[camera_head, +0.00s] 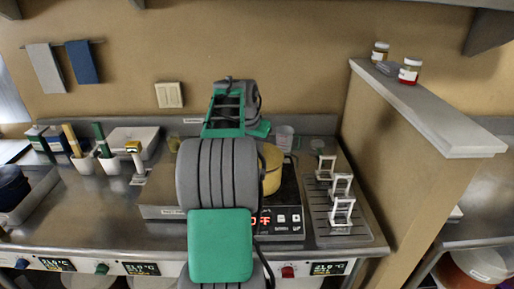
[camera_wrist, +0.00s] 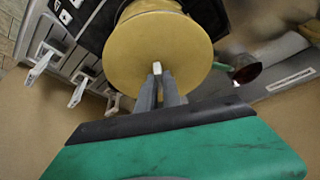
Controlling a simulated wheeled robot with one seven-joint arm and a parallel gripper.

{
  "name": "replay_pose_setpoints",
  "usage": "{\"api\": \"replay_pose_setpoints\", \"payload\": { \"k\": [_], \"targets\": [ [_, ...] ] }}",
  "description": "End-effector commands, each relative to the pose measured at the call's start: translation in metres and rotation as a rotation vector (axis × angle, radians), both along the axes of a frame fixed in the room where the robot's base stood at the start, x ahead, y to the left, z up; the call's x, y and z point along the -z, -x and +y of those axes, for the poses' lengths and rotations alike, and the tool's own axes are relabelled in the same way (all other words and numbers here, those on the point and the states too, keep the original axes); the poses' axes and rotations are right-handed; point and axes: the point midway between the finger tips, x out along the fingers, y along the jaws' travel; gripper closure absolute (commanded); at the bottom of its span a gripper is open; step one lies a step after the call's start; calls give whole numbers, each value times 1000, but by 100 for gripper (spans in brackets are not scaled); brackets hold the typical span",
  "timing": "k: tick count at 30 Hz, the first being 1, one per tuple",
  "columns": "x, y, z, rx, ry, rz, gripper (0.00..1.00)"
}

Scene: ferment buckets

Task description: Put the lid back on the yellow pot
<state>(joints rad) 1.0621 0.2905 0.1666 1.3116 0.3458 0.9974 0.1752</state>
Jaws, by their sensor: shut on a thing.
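The yellow pot (camera_head: 272,170) stands on the cooker at the centre of the head view, with its left part hidden behind my arm. In the wrist view the round yellow lid (camera_wrist: 135,52) fills the upper middle, with a pale knob (camera_wrist: 157,67) at its centre. My gripper (camera_wrist: 158,76) is shut on this knob. A yellow edge (camera_wrist: 148,5) shows beyond the lid's far rim, apparently the pot. I cannot tell whether the lid touches the pot. My gripper and the lid are hidden behind my arm in the head view.
The cooker (camera_head: 287,222) has a lit red display. Several white stands (camera_head: 342,211) are on a grey tray (camera_head: 328,238) to its right, beside a partition wall (camera_head: 400,150). A clear cup (camera_head: 284,137) stands behind the pot. Tool holders (camera_head: 83,160) stand at left.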

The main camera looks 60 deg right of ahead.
Motion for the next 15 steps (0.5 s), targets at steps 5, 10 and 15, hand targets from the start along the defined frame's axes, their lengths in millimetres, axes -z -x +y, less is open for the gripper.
{"api": "replay_pose_setpoints", "payload": {
  "k": [5, 10, 15],
  "targets": [
    [0, 0, 0, 0, 1, 0, 100],
    [0, 0, 0, 0, 1, 0, 88],
    [0, 0, 0, 0, 1, 0, 74]
  ]
}}
